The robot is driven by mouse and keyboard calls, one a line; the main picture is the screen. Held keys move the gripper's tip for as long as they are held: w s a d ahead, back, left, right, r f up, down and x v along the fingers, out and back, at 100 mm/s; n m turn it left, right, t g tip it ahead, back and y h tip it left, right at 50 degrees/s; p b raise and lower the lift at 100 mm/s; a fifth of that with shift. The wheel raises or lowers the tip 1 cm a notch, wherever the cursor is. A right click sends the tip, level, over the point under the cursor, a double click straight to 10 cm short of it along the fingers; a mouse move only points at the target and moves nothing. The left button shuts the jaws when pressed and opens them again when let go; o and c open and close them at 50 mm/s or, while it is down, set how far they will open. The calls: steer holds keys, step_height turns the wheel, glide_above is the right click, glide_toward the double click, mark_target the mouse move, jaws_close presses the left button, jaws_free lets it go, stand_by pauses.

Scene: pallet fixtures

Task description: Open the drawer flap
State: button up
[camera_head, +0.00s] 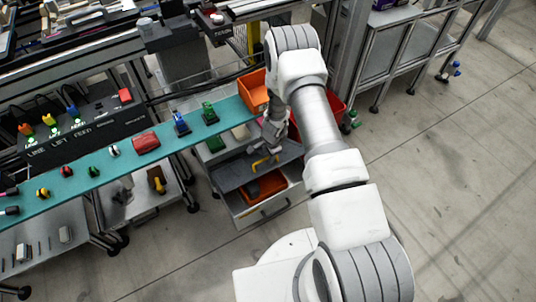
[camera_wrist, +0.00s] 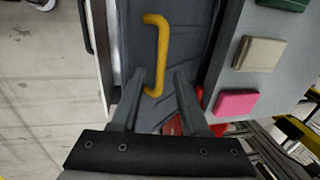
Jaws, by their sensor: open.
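The drawer flap is a dark grey panel (camera_head: 232,177) with a yellow bar handle (camera_head: 265,162), lying over part of a grey drawer (camera_head: 262,211). In the wrist view the flap (camera_wrist: 190,35) fills the upper middle and its yellow handle (camera_wrist: 162,45) runs lengthwise, bent at both ends. My gripper (camera_wrist: 160,78) is open. The handle's lower end shows between its two fingers; whether they touch it I cannot tell. In the head view my gripper (camera_head: 271,143) is just above the handle and partly hidden by my arm.
An orange bin (camera_head: 268,186) shows in the drawer in front of the flap. A teal shelf (camera_head: 175,143) with several small parts runs left of my gripper. In the wrist view, pink (camera_wrist: 236,103) and beige (camera_wrist: 260,54) blocks lie right of the flap. Open floor is at right.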

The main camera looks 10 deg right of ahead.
steer(key=shift+r, duration=0.15)
steer(key=s+r+p, duration=0.1)
steer(key=r+p, duration=0.1)
steer(key=r, duration=0.6)
steer(key=s+d+r+p, duration=0.1)
steer(key=s+r+p, duration=0.1)
steer(key=r, duration=0.6)
steer(key=shift+r+p, duration=0.3)
steer(key=shift+r, duration=0.1)
steer(key=shift+s, duration=0.1)
